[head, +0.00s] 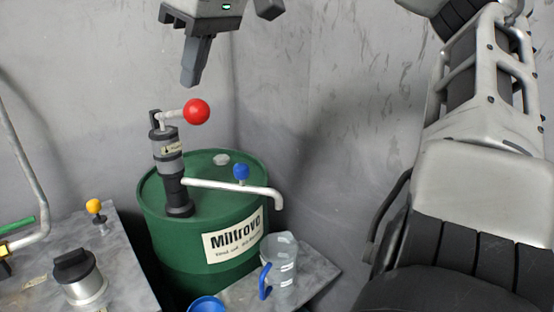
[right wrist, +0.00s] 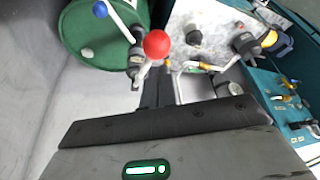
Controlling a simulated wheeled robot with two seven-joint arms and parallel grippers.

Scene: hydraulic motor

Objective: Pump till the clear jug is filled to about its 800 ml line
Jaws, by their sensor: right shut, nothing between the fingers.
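The pump's short lever ends in a red ball (head: 197,111), which also shows in the right wrist view (right wrist: 157,44). My left gripper is out of view.
The jug stands on a grey slab (head: 318,272) beside the drum. A blue round vessel (head: 207,304) is at the bottom edge. A grey bench (head: 125,258) at left holds a black-capped canister (head: 78,275) and a yellow knob (head: 94,206). Grey walls stand close behind.

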